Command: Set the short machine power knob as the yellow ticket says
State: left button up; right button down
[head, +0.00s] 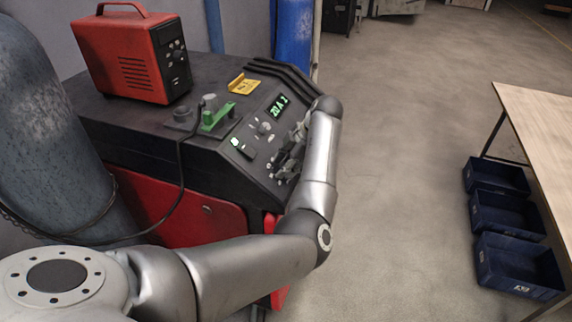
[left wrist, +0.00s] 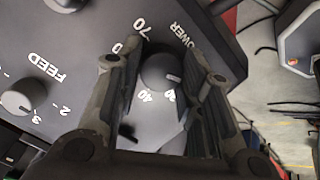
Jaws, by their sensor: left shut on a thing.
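The low black and red machine (head: 130,140) has a sloped front panel with a green-lit display (head: 278,106) that seems to read "20 A 1". The yellow ticket (head: 243,85) stands on its top; its writing is too small to read. In the left wrist view the dark round power knob (left wrist: 158,72) sits beside the word POWER and the number 70; its pale mark points to the right and slightly down. My left gripper (head: 289,160) is at the panel, its fingers on both sides of the knob, shut on it. It also shows in the left wrist view (left wrist: 163,68). My right gripper is out of view.
A feed knob (left wrist: 16,103) is on the same panel. Gas cylinders stand left and behind. Blue bins (head: 515,262) and a bench (head: 545,125) are at right; the floor between is clear.

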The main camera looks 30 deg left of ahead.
pick_arm(q)
jog(key=shift+r, duration=0.1)
jog(key=m+p, duration=0.1)
jog(key=m, duration=0.1)
jog(key=shift+w+m+g, duration=0.1)
jog(key=shift+m+g, duration=0.2)
jog(key=shift+m, duration=0.1)
jog(key=shift+m+p, duration=0.5)
jog(key=shift+m, duration=0.4)
jog(key=m+g, duration=0.1)
jog(key=m, duration=0.1)
jog(key=shift+w+m, duration=0.1)
jog(key=shift+m, duration=0.2)
jog(key=m, duration=0.4)
jog(key=shift+w+g, duration=0.1)
jog(key=shift+g, duration=0.2)
jog(key=m, duration=0.2)
jog(key=m+b, duration=0.1)
jog(key=m, duration=0.1)
jog(key=shift+d+f+g+y, duration=0.1)
jog(key=shift+f+g+y, duration=0.1)
jog(key=shift+g+y, duration=0.2)
jog(key=shift+m+b, duration=0.5)
jog(key=shift+m, duration=0.3)
